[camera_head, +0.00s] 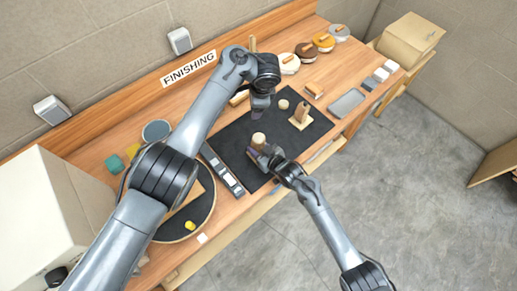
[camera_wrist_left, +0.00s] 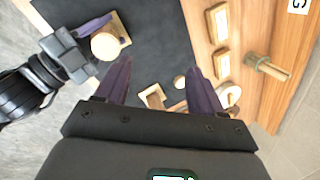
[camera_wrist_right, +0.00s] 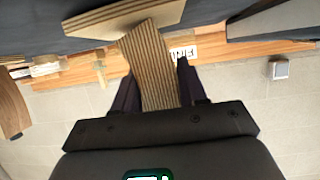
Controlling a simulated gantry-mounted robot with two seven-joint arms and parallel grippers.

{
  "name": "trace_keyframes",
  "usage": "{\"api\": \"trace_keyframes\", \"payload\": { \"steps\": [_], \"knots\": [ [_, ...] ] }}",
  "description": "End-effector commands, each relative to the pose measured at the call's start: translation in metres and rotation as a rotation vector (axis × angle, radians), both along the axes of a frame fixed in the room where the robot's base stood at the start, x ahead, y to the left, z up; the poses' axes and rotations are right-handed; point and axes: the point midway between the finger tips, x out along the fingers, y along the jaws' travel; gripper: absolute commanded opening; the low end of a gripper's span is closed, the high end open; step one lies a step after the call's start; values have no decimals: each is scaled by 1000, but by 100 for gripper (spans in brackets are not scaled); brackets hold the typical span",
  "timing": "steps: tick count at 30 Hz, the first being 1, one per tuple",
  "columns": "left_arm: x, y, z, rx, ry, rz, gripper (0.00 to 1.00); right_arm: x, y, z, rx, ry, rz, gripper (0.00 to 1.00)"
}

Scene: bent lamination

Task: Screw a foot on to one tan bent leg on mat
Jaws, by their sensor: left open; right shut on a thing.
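A tan laminated bent leg (camera_wrist_right: 150,75) stands on the dark mat (camera_head: 228,138), its wide foot-plate end (camera_wrist_right: 125,18) down. My right gripper (camera_head: 262,158) is shut on it from the near side. A round pale foot (camera_head: 258,140) sits on its top, also seen in the left wrist view (camera_wrist_left: 105,45); its thread is hidden. My left gripper (camera_head: 261,117) is open and empty above the mat, beyond the held leg; its fingers show apart in the left wrist view (camera_wrist_left: 157,65). A second tan leg (camera_head: 302,114) stands on the mat at right. A loose round foot (camera_head: 283,104) lies near it.
A round turntable (camera_head: 208,215) and a strip of grey blocks (camera_head: 222,172) lie left of the mat. Several lidded pots (camera_head: 306,52) stand at the back right. A grey tray (camera_head: 347,103) lies at right. The mat's lower middle is clear.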

Motion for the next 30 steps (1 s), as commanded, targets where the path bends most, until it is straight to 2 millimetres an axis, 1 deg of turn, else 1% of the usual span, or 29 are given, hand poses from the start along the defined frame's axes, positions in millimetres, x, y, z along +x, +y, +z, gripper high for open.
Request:
{"api": "trace_keyframes", "payload": {
  "steps": [1,5,6,10,14,15,17,20,21,24,27,30],
  "knots": [
    [2,-4,5,-31,-30,121,68,-2,-3,-6,-7,8,-2,0],
    [5,-9,20,-123,-106,488,68,-2,-3,-5,-7,8,-2,0],
    [5,-10,25,-156,-125,604,68,-2,-3,-5,-7,8,-2,0],
    [1,-11,35,-261,-167,991,68,-2,-3,-5,-7,8,-2,0],
    [-9,-9,39,-356,-163,1380,68,-2,-3,-5,-7,8,-2,0],
    [-15,-7,37,-382,-143,1505,68,-2,-3,-5,-7,8,-2,0],
    [-25,-4,29,-408,-92,1654,68,-2,-3,-5,-7,8,-2,0],
    [-37,-4,9,-431,-2,1725,68,-1,-3,-5,-8,8,-3,0],
    [-42,-5,2,-430,19,1733,68,-1,-3,-5,-8,8,-3,0],
    [-49,-6,-13,-412,48,1741,68,-2,-3,-5,-7,8,-2,0],
    [-55,-7,-22,-400,61,1741,68,-2,-2,-5,-7,8,-2,0],
    [-57,-7,-26,-393,65,1740,68,-2,-2,-5,-7,8,-2,0]
  ]
}}
